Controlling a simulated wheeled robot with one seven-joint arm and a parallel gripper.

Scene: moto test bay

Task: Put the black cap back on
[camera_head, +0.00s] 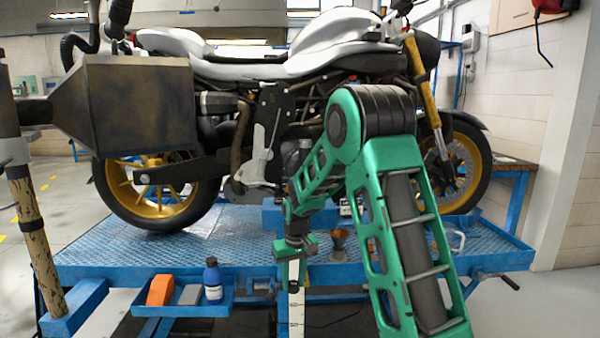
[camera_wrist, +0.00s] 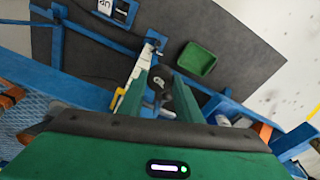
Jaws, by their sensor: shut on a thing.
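The black cap (camera_wrist: 159,84) is a small dark round piece with a pale mark on its face. In the wrist view it sits between the two green fingers of my gripper (camera_wrist: 166,82), which is shut on it. In the head view my gripper (camera_head: 296,250) points down in front of the blue lift platform's front edge, below the motorcycle (camera_head: 290,80). The cap cannot be made out there. The opening that the cap fits cannot be picked out in either view.
A white scale strip (camera_head: 296,305) stands below my gripper. A green tray (camera_wrist: 195,59) lies on the dark mat.

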